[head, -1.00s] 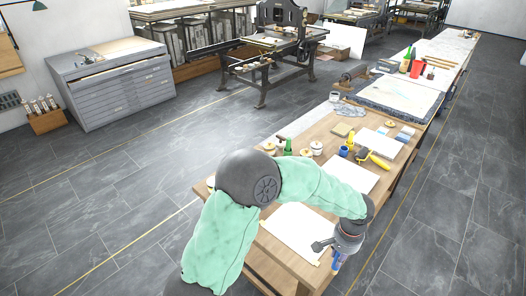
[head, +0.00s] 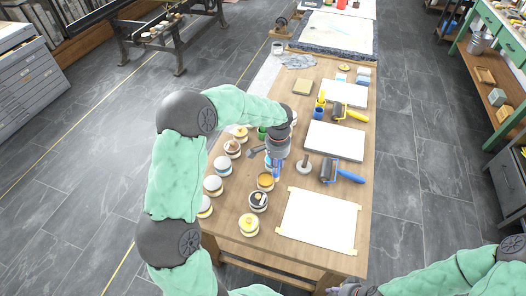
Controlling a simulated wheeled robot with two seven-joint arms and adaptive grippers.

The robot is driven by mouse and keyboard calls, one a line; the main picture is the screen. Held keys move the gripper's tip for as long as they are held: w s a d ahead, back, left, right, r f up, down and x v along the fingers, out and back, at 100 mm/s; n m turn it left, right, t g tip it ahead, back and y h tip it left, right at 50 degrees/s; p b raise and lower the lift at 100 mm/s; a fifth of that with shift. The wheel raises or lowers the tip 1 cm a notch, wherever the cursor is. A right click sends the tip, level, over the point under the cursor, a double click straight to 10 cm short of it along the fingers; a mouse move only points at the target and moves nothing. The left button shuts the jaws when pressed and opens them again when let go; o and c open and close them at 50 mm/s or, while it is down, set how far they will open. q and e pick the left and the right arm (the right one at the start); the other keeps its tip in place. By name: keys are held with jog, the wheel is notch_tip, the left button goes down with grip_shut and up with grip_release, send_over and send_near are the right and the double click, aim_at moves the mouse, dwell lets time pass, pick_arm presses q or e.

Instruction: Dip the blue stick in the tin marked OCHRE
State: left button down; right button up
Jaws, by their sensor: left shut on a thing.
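My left gripper (head: 278,158) points down over the table and is shut on the blue stick (head: 277,171), whose lower part shows below the fingers. The stick hangs close to an open tin with ochre-yellow contents (head: 265,181); I cannot tell whether its tip is above, inside or beside that tin. Tin labels are too small to read. A dark-topped tin (head: 258,200) and a yellow-topped tin (head: 249,224) stand nearer. My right gripper (head: 345,290) is at the bottom edge, partly cut off, and its fingers are unclear.
Several pale tins (head: 213,185) line the wooden table's left side. A taped white sheet (head: 318,221) lies at the front. A blue-handled roller (head: 340,172), a pale stamp-like tool (head: 304,165) and a white slab (head: 335,141) are right of the gripper. A yellow-handled roller (head: 350,114) lies farther back.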

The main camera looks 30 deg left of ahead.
pick_arm(q)
jog(key=w+a+f+b, duration=0.1)
jog(key=a+f+b, duration=0.3)
jog(key=a+f, duration=0.1)
jog(key=shift+w+f+m, duration=0.25)
jog(key=shift+f+m, duration=0.15)
jog(key=shift+f, duration=0.35)
pick_arm(e)
jog(key=shift+d+x, duration=0.2)
jog(key=shift+x, duration=0.85)
jog(key=shift+d+x, duration=0.2)
jog(key=shift+x, duration=0.85)
pick_arm(q)
jog(key=shift+a+f+b, duration=0.1)
jog(key=shift+f+b, duration=0.3)
jog(key=shift+f, duration=0.1)
pick_arm(e)
jog(key=shift+f, duration=0.35)
jog(key=shift+r, duration=0.1)
pick_arm(q)
notch_tip(320, 180, up, 7)
jog(key=p, duration=0.5)
pick_arm(e)
jog(key=shift+r, duration=2.45)
